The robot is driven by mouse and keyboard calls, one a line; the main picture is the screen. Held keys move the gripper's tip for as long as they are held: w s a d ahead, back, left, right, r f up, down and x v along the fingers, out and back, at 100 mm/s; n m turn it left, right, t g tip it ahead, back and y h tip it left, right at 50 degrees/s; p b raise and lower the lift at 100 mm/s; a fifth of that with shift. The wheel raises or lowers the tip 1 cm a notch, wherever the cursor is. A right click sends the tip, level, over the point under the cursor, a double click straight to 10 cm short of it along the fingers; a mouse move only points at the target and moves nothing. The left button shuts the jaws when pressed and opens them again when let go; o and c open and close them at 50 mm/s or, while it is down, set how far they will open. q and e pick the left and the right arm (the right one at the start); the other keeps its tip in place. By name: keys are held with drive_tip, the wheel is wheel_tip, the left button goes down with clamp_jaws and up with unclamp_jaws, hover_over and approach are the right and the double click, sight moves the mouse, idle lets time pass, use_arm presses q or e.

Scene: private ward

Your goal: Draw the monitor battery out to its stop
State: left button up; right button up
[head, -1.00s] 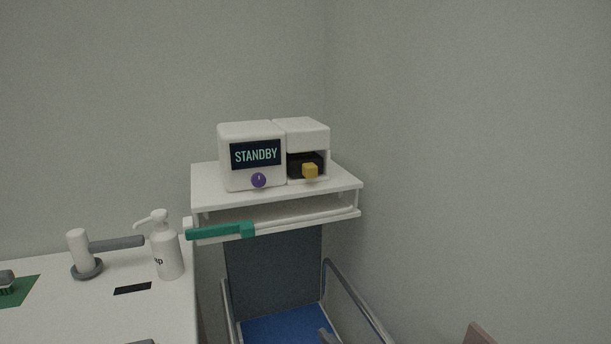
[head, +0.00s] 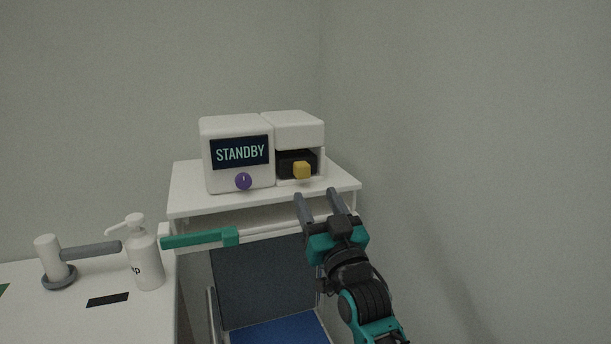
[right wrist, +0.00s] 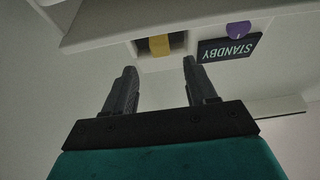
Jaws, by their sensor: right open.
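The monitor (head: 236,154) stands on a white wall shelf in the head view, its screen reading STANDBY above a purple knob (head: 243,181). To its right is a white housing (head: 294,130) with an open bay. The black battery (head: 285,162) sits in that bay with a yellow grip block (head: 302,170) on its front. The grip also shows in the right wrist view (right wrist: 159,46), upside down. My right gripper (head: 318,194) is open and empty, below and in front of the shelf edge, apart from the yellow grip. My left gripper is not in view.
A blue-seated chair (head: 275,333) stands underneath. A counter at left holds a pump bottle (head: 145,260) and a grey-handled fixture (head: 50,262). The right wall (head: 480,150) is bare.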

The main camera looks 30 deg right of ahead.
sight(305, 174)
drive_tip(key=x, duration=0.7)
drive_tip(key=shift+w, duration=0.1)
clamp_jaws()
idle(0.4)
